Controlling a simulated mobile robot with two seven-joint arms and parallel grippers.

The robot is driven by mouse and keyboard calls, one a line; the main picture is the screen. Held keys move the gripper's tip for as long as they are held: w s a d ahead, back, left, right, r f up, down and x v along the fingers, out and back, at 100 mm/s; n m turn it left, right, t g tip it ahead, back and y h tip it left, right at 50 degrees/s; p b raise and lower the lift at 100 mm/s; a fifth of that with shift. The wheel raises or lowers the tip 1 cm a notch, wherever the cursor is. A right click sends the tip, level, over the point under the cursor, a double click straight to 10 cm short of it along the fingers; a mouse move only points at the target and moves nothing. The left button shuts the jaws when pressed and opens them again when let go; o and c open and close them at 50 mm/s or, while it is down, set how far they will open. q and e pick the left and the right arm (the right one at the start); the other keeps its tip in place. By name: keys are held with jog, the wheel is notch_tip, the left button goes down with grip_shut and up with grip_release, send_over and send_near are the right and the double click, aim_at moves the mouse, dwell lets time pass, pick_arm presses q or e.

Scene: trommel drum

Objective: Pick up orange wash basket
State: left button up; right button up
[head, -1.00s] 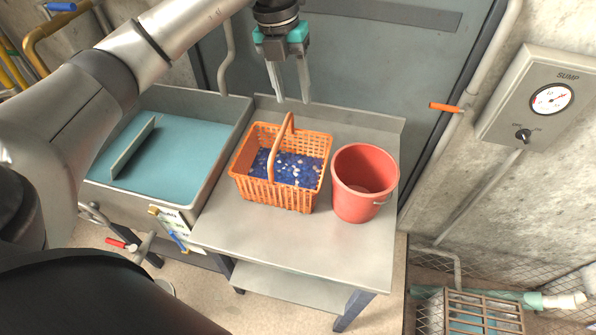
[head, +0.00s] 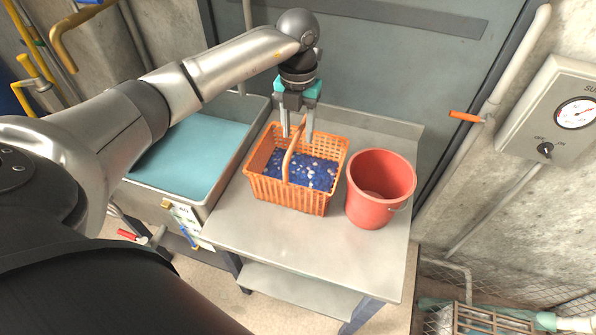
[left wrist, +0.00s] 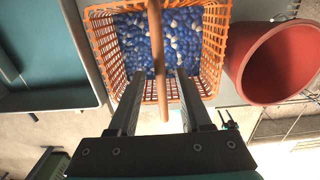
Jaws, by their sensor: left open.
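The orange wash basket (head: 291,196) stands on the grey metal table, with blue and white pebbles inside and an arched handle (head: 293,150) over its middle. My left gripper (head: 297,138) points down above the basket, its two fingers apart and the top of the handle near them. In the left wrist view the open left gripper (left wrist: 155,85) has one finger on each side of the handle (left wrist: 157,60), with the basket (left wrist: 212,40) below. I cannot tell whether the fingers touch the handle. My right gripper is not in view.
A red bucket (head: 380,190) stands close to the right of the basket on the table (head: 280,240). A basin with a teal bottom (head: 190,160) adjoins the table on the left. A door (head: 400,85) is behind, and a sump gauge box (head: 560,110) hangs at right.

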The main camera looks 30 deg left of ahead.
pick_arm(q)
notch_tip(320, 180, down, 5)
jog(key=shift+d+r, duration=0.1)
jog(key=shift+r, duration=0.05)
grip_shut()
dwell(0.4)
jog(key=shift+r, duration=0.15)
dwell(0.8)
